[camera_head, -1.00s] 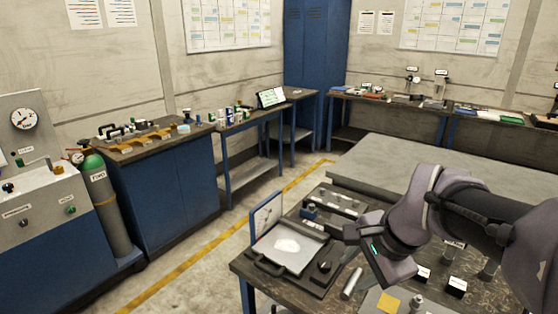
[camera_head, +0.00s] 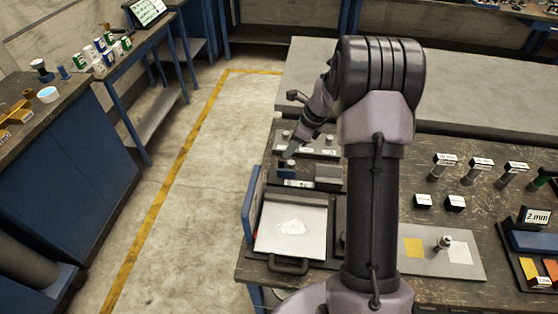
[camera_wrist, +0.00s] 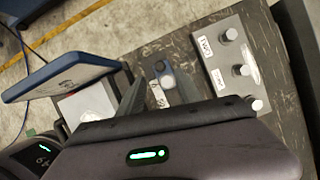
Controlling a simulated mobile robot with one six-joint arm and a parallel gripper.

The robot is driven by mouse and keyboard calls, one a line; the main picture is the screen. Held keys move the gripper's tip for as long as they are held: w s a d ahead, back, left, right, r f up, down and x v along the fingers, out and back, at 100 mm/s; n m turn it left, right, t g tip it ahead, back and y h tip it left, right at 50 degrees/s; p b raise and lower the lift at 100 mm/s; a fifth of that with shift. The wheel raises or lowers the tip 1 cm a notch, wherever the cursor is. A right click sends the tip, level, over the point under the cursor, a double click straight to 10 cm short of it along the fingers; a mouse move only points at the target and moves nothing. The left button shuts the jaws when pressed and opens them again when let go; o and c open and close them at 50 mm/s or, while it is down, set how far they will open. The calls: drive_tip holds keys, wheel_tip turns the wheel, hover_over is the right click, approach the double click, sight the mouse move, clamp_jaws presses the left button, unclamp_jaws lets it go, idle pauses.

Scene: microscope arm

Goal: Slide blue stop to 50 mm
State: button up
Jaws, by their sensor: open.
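The blue stop (camera_head: 286,170) is a small blue block with a knob, beside a white marked scale strip (camera_head: 298,184) at the table's left side. The scale's numbers are too small to read. In the wrist view, a round grey knob (camera_wrist: 167,81) shows in the gap between my fingers, apparently on the stop. My gripper (camera_head: 290,153) is tilted down over the stop, open, with one finger on each side of the knob in the wrist view (camera_wrist: 160,92). I cannot tell whether a finger touches it.
A grey plate with several pegs (camera_head: 320,145) lies just behind the stop. A tray with an upright blue-framed panel (camera_head: 250,215) stands in front. My arm hides the table's middle.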

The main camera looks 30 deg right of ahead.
sight(282, 159)
drive_tip(key=b+x, duration=0.2)
drive_tip(key=x, duration=0.6)
drive_tip(key=shift+w+a, duration=0.1)
drive_tip(key=shift+w, duration=0.05)
drive_tip(key=shift+c, duration=0.3)
clamp_jaws()
idle(0.8)
